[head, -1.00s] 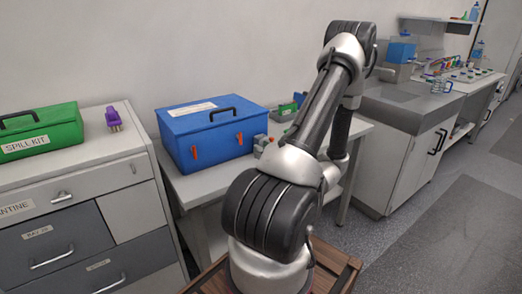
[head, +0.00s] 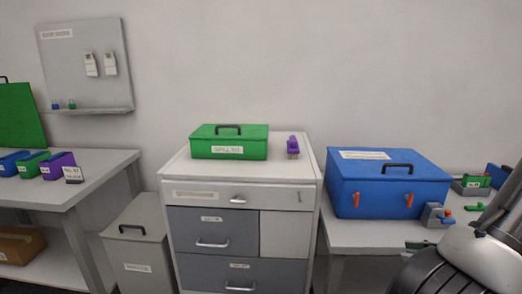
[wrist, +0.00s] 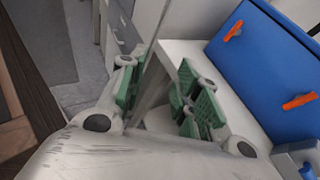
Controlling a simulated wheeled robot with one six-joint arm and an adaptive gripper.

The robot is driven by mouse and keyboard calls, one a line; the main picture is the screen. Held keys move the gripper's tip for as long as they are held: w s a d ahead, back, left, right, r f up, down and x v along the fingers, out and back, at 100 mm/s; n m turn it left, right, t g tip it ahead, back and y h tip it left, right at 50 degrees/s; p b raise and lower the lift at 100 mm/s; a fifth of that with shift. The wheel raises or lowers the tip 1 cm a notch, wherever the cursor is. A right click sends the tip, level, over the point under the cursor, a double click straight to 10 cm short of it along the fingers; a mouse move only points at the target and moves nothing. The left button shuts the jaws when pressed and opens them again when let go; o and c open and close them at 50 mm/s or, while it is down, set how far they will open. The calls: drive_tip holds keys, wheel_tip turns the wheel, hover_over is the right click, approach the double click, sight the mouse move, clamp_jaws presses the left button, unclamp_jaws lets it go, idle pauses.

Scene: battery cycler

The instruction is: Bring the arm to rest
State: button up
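My arm (head: 465,262) shows only in part at the lower right edge of the head view, in front of the right-hand bench. My gripper (wrist: 158,95) is in the wrist view, with its two green-padded fingers spread apart and nothing between them. It hangs in the air in front of the bench that carries the blue case (head: 388,187). The blue case also fills the upper right of the wrist view (wrist: 265,65), beyond the right finger. Most of the arm is outside the head view.
A drawer cabinet (head: 240,215) bears a green spill kit (head: 229,143) and a purple object (head: 293,146). A grey bin (head: 138,245) stands left of it. A left bench (head: 100,165) holds small coloured boxes. Small devices (head: 437,215) sit right of the blue case.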

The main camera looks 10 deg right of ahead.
drive_tip(key=s+a+r+n+g+h, duration=0.2)
drive_tip(key=s+r+n+g, duration=0.1)
drive_tip(key=r+n+g, duration=0.4)
drive_tip(key=s+a+r+n+g+h, duration=0.1)
drive_tip(key=s+r+n+g+h, duration=0.25)
drive_tip(key=n, duration=0.65)
drive_tip(key=w+a+r+n+t+h, duration=0.3)
drive_tip(key=w+a+r+n+t, duration=0.1)
drive_tip(key=a+r+n, duration=0.4)
wheel_tip(320, 180, up, 4)
drive_tip(key=shift+a+r+n, duration=0.2)
drive_tip(key=shift+a+n, duration=0.1)
drive_tip(key=shift+n, duration=0.7)
drive_tip(key=shift+w+h, duration=0.1)
drive_tip(key=shift+h, duration=0.15)
